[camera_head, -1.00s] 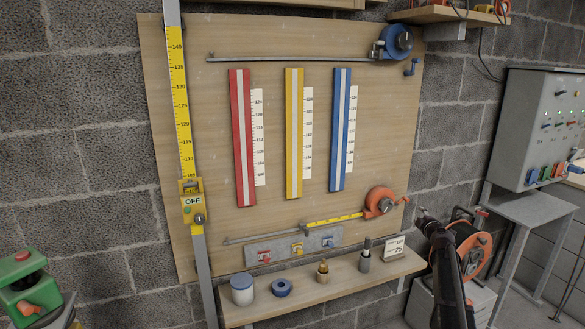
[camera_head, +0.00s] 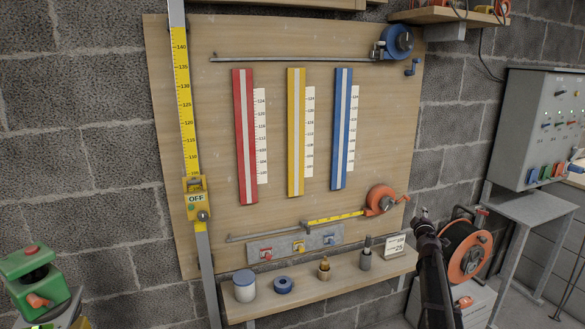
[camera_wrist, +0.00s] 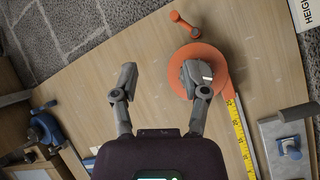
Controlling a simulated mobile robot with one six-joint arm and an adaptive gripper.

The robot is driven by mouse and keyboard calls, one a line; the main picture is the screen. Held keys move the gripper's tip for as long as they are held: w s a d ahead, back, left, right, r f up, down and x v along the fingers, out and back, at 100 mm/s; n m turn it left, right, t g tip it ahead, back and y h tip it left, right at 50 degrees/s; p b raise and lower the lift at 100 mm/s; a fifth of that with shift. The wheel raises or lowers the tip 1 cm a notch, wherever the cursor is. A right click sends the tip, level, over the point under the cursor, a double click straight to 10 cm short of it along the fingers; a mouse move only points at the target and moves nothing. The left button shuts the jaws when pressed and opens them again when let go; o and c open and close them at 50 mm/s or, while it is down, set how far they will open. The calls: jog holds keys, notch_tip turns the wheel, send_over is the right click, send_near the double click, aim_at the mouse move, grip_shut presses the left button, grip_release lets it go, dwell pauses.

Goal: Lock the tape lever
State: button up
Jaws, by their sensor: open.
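The orange tape reel (camera_head: 380,199) is mounted low on the right of the wooden board, with yellow tape (camera_head: 335,218) drawn out to the left. A small orange lever (camera_head: 405,199) sits just right of it. In the wrist view the lever (camera_wrist: 184,24) lies beyond my fingertips, and my right finger covers part of the orange reel (camera_wrist: 190,52). My gripper (camera_wrist: 164,75) is open and empty; it also shows in the head view (camera_head: 423,213), below and right of the lever. A blue reel (camera_head: 397,41) with a blue lever (camera_head: 411,67) is at the board's upper right.
A shelf (camera_head: 340,287) with a jar and small items runs below the board. A cable reel (camera_head: 466,250) stands right of my arm, and a grey control box (camera_head: 545,125) is farther right.

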jog(key=s+a+f+m+g+y, duration=0.1)
jog(key=s+a+f+m+g, duration=0.2)
jog(key=s+a+f+g, duration=0.6)
jog(key=s+a+f+m+g+y, duration=0.2)
jog(key=s+a+f+m, duration=0.15)
jog(key=s+a, duration=1)
jog(key=s+a+f+m+g+y, duration=0.1)
jog(key=s+a+f+m+g, duration=0.4)
jog(key=s, duration=1.2)
notch_tip(320, 180, up, 25)
jog(key=a+n+g+p, duration=0.1)
jog(key=p, duration=2.5)
jog(key=shift+a, duration=0.2)
